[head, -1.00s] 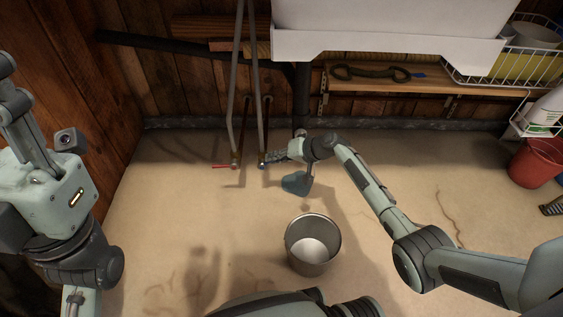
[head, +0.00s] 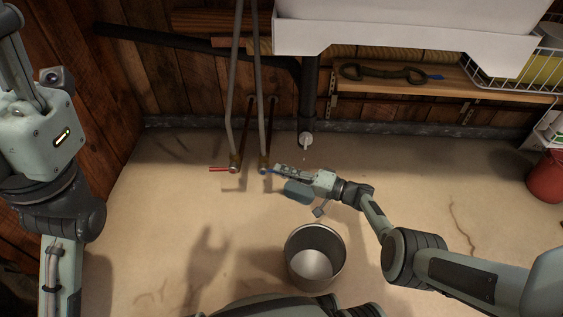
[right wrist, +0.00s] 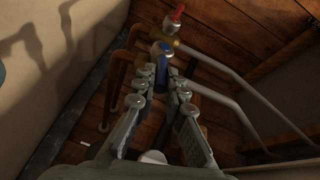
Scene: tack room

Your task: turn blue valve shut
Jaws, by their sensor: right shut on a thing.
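The blue valve (head: 264,170) sits at the bottom of the right grey pipe, with its handle to the right. The blue handle also shows in the right wrist view (right wrist: 163,64), lying between the fingertips. My right gripper (head: 279,171) is shut on this handle, low over the floor, and its fingers hide part of it. In the right wrist view my right gripper (right wrist: 160,85) has one finger on each side of the handle. My left gripper (head: 16,55) shows only in part at the left edge. Its fingertips are out of the picture.
A red valve handle (head: 220,169) points left on the neighbouring pipe. A metal bucket (head: 298,264) stands below my right arm. A blue-grey patch (head: 298,192) lies under the gripper. A white basin (head: 400,35) overhangs the back. A red bucket (head: 545,178) stands right.

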